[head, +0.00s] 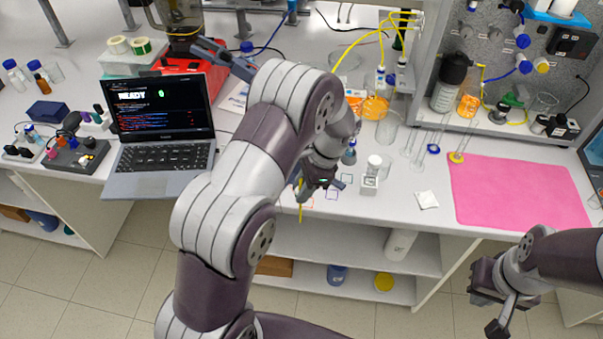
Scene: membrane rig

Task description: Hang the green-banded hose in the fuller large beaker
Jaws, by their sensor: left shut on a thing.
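My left gripper (318,183) is over the front edge of the bench, pointing down and partly hidden by its own wrist. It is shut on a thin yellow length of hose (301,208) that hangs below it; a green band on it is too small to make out. Behind it stand a beaker with orange liquid (375,107), another with orange liquid (355,104) partly hidden by my arm, and a clear beaker (388,130) that looks empty. I cannot tell which large beaker is fuller. My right gripper (490,308) is open and empty, low at the right.
A small white-capped jar (371,178) stands near the front edge. A laptop (160,125) is at left, a pink mat (515,192) at right.

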